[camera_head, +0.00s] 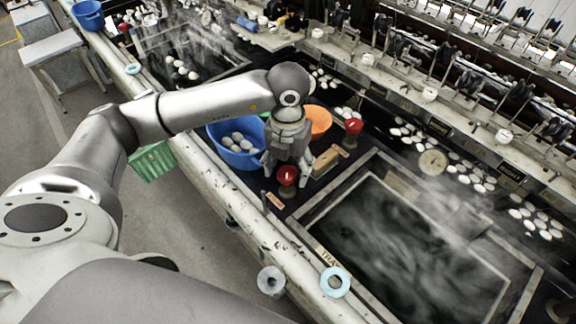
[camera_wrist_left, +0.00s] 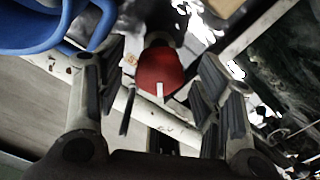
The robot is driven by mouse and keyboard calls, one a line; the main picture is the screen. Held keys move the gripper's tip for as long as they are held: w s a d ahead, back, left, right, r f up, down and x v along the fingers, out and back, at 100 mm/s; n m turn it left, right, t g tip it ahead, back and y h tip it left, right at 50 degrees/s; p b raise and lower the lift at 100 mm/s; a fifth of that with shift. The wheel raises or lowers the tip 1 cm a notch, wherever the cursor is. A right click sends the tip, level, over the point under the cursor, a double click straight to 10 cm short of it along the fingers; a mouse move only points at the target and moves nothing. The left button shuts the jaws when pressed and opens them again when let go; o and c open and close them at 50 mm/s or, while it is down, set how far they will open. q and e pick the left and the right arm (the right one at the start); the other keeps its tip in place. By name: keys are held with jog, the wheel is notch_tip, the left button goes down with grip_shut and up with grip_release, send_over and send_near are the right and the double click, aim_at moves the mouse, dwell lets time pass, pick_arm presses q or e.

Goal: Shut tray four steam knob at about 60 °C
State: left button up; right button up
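A red knob (camera_head: 287,175) with a white mark stands on the basin's near ledge, left of the steaming tray (camera_head: 322,211). My left gripper (camera_head: 286,163) is over this knob, pointing down. In the left wrist view the red knob (camera_wrist_left: 160,70) lies between the spread fingers, with clear gaps on both sides and its white mark toward the bottom. I see no finger touching it. A second red knob (camera_head: 354,126) stands farther back. A round dial (camera_head: 432,162) sits past the tray; its reading is too small to tell. My right gripper is not in view.
A blue basin (camera_head: 222,150) of white cocoons stands close left of the left gripper. Pale blue rings (camera_head: 335,282) lie on the front edge. Steam blurs the tray.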

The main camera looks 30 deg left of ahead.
aim_at(288, 171)
pick_arm(q)
notch_tip(288, 171, up, 12)
dwell(0.6)
dwell(6.9)
